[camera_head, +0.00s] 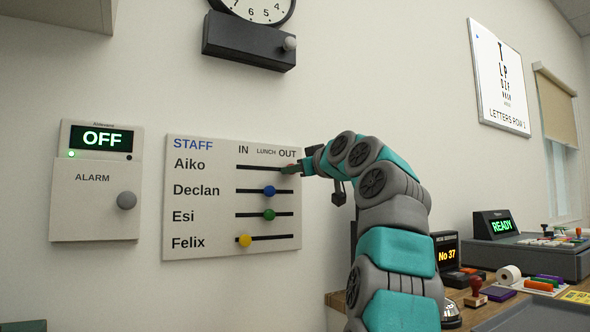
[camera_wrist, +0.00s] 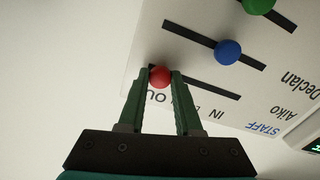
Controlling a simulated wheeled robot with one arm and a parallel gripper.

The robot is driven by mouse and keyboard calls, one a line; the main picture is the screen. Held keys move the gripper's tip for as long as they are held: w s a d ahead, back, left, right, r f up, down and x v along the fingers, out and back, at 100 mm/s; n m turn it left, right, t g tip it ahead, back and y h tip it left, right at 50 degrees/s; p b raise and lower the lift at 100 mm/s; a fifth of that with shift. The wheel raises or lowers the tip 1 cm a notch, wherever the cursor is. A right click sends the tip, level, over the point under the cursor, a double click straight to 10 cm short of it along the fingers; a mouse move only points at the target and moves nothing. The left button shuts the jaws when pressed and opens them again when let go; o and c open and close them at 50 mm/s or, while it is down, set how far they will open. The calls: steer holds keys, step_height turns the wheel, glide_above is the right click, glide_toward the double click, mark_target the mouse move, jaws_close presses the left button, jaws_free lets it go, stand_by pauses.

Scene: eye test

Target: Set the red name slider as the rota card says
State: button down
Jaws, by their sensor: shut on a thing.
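The white STAFF board (camera_head: 215,226) hangs on the wall with rows Aiko, Declan, Esi and Felix under IN, LUNCH and OUT. The red knob (camera_wrist: 160,77) is on Aiko's slot, at its OUT end. My gripper (camera_head: 291,169) reaches in from the right and is shut on the red knob; in the wrist view its green fingers are on both sides of it. In the head view the fingers mostly hide the knob. Declan's blue knob (camera_head: 270,191) and Esi's green knob (camera_head: 269,214) are near LUNCH; Felix's yellow knob (camera_head: 245,241) is at IN. I cannot make out a rota card.
An alarm box (camera_head: 95,205) reading OFF, with a grey knob, is left of the board. A clock (camera_head: 250,10) and dark box (camera_head: 245,42) are above. A counter at right holds a READY device (camera_head: 494,225), stamps and a paper roll (camera_head: 509,274).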

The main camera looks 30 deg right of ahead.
steer(key=a+b, duration=0.1)
steer(key=a, duration=0.3)
steer(key=a+b, duration=0.1)
steer(key=a, duration=0.3)
steer(key=a+b, duration=0.1)
steer(key=a, duration=0.3)
steer(key=shift+w+a, duration=0.15)
steer(key=shift+w, duration=0.2)
steer(key=c, duration=0.6)
jaws_free()
steer(key=shift+a, duration=0.1)
steer(key=shift+s, duration=0.1)
steer(key=b, duration=0.2)
glide_toward(241, 167)
steer(key=shift+s, duration=0.8)
